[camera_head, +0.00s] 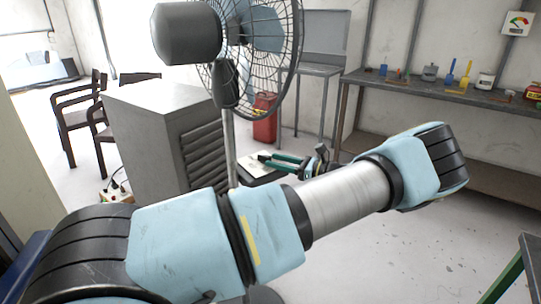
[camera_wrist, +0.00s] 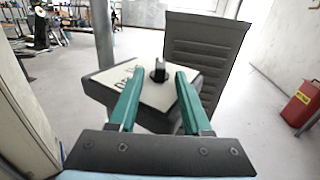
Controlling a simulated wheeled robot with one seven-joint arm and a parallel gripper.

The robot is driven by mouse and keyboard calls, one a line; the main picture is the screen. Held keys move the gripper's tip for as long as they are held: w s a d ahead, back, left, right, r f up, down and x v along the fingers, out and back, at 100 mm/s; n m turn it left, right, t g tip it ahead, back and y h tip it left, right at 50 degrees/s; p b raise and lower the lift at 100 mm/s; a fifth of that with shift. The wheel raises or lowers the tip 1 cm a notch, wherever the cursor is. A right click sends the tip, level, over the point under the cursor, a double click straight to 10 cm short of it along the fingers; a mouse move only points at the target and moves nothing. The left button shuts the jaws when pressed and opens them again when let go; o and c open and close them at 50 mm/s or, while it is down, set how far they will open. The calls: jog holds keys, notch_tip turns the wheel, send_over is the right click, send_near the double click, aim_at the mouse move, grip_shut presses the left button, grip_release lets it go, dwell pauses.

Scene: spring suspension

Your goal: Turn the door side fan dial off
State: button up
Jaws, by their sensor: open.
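The fan (camera_head: 265,45) stands on a thin pole (camera_head: 229,140) left of my gripper in the head view. Its control box (camera_wrist: 155,97) has a pale face with dark lettering and black sides. A black dial knob (camera_wrist: 159,72) stands up from that face. My gripper (camera_wrist: 159,80) has green fingers and is open. In the wrist view its fingertips lie left and right of the knob, with gaps on both sides; I cannot tell how far above the face they are. In the head view my gripper (camera_head: 268,160) is over the box, and the dial is not clear.
A grey louvred cabinet (camera_head: 155,140) stands behind the pole; it also shows in the wrist view (camera_wrist: 205,50). A red can (camera_head: 265,122) is on the floor behind. A workbench (camera_head: 440,92) with small tools runs along the back wall.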

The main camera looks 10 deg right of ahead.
aim_at(264, 158)
jog(key=shift+x, duration=1.2)
grip_shut()
